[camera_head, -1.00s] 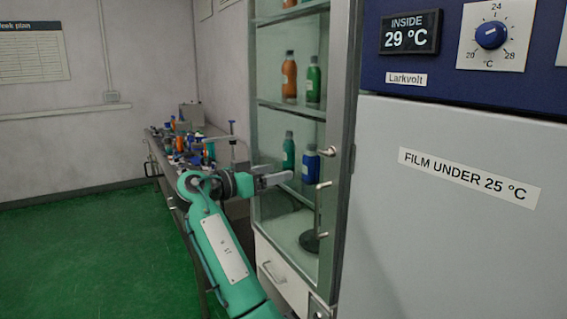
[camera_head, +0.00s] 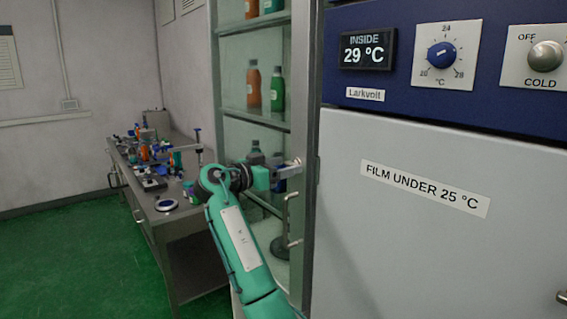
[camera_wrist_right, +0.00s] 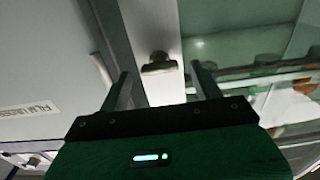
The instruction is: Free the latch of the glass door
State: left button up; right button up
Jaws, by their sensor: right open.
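The glass door (camera_head: 262,135) of the tall cabinet looks shut in the head view. Its latch (camera_head: 297,162) is a small metal knob on the door's right frame, above the vertical handle (camera_head: 286,222). My right gripper (camera_head: 286,172) is at the latch, partly covering it. In the right wrist view the open fingers (camera_wrist_right: 160,75) point at the frame, with the latch knob (camera_wrist_right: 158,64) showing between them and slightly beyond. The fingers are apart from the knob, and nothing is held. My left gripper is not in view.
A grey unit labelled "FILM UNDER 25 °C" (camera_head: 425,190) stands close on the right. Several bottles (camera_head: 253,85) stand on shelves behind the glass. A cluttered metal bench (camera_head: 165,215) runs along the left. The green floor (camera_head: 75,250) is clear.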

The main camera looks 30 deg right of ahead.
jog(key=shift+d, duration=0.3)
jog(key=c, duration=1)
